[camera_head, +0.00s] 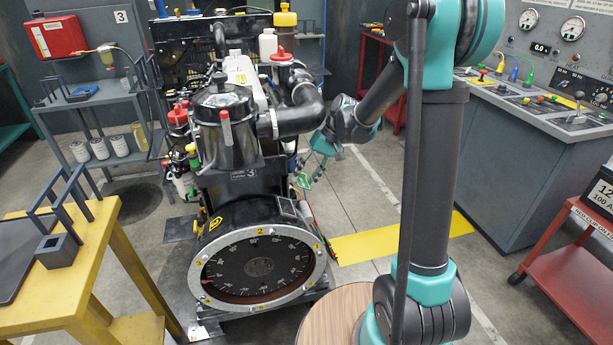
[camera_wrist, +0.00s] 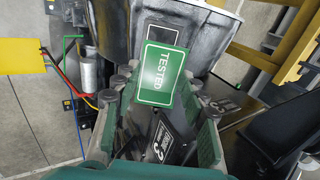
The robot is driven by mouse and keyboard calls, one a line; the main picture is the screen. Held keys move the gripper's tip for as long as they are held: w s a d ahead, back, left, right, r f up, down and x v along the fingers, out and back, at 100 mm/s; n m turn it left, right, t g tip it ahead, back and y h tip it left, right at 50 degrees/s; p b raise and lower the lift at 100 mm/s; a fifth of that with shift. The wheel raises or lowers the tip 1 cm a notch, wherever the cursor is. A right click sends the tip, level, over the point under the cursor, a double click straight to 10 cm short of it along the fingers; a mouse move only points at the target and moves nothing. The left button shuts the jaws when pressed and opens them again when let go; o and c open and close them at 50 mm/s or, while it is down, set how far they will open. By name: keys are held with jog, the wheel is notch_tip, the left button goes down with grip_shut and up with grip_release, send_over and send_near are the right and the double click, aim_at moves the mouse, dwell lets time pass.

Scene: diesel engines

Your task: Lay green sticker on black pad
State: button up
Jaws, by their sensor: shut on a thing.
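The green sticker (camera_wrist: 160,75), with a white border and the word TESTED, sits between the fingertips of my gripper (camera_wrist: 160,92) in the wrist view. My gripper is shut on it. A black pad (camera_wrist: 164,35) with a pale outline shows just beyond the sticker, which hides part of it. I cannot tell whether they touch. In the head view my gripper (camera_head: 306,181) is at the right side of the engine, near a small dark framed pad (camera_head: 286,208) above the dial ring. The sticker is not clearly distinguishable there.
The engine (camera_head: 245,150) fills the middle, with a large dial (camera_head: 258,265) at its front. Hoses and pipes lie near my gripper. A yellow table (camera_head: 85,270) stands left, a control console (camera_head: 540,150) right, and a round wooden stool top (camera_head: 340,315) in front.

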aim_at(302, 181)
jog(key=shift+x, duration=5.3)
jog(key=o, duration=0.8)
jog(key=shift+o, duration=0.2)
jog(key=o, duration=0.6)
jog(key=shift+o, duration=0.2)
jog(key=shift+r, duration=0.1)
jog(key=shift+v, duration=3.45)
